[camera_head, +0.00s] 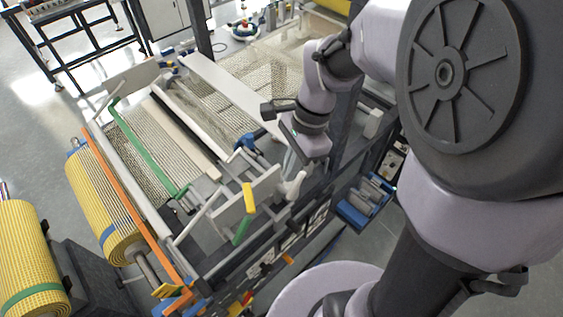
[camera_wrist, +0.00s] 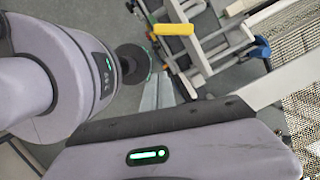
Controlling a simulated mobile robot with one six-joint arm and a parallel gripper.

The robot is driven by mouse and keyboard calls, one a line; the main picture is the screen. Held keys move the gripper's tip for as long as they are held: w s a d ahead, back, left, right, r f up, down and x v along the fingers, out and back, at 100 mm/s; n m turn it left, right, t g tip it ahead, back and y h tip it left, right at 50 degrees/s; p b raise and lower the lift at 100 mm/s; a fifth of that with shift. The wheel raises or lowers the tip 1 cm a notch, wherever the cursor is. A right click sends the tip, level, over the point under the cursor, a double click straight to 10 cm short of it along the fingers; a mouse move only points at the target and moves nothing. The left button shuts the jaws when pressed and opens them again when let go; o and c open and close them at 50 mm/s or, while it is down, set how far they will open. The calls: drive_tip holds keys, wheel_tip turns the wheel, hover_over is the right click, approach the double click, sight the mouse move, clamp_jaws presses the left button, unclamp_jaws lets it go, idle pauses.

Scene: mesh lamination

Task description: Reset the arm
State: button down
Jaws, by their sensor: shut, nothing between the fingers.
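My arm fills the right side of the head view and reaches over the near right side of the lamination machine (camera_head: 215,275). My gripper (camera_head: 295,187) hangs at the end of the wrist, beside the machine's front right corner. In the wrist view my gripper (camera_wrist: 158,92) shows grey fingers close together, with nothing seen between them. A yellow handle (camera_head: 249,197) on the machine is a little left of my gripper; it also shows in the wrist view (camera_wrist: 172,29), apart from the fingers.
Mesh (camera_head: 150,140) lies across the machine bed, with a green bar (camera_head: 140,145) and an orange rail (camera_head: 130,210). A blue bin (camera_head: 365,203) sits by the machine's right side. Open floor (camera_head: 40,110) lies at upper left.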

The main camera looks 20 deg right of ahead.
drive_tip(key=shift+a, duration=0.15)
drive_tip(key=s+a+f+n+t+b, duration=0.2)
drive_tip(key=s+f+n+t+b, duration=0.1)
drive_tip(key=b, duration=0.7)
drive_tip(key=s+a+f+n+t+b, duration=0.1)
drive_tip(key=s+f+n+t+b, duration=0.2)
drive_tip(key=s+f+n+b, duration=0.3)
wheel_tip(320, 180, down, 2)
drive_tip(key=n+b, duration=0.2)
drive_tip(key=b, duration=0.3)
drive_tip(key=shift+s+a+n+h, duration=0.3)
drive_tip(key=shift+a+n+h, duration=0.05)
drive_tip(key=shift+n+h, duration=0.05)
drive_tip(key=shift+a, duration=0.1)
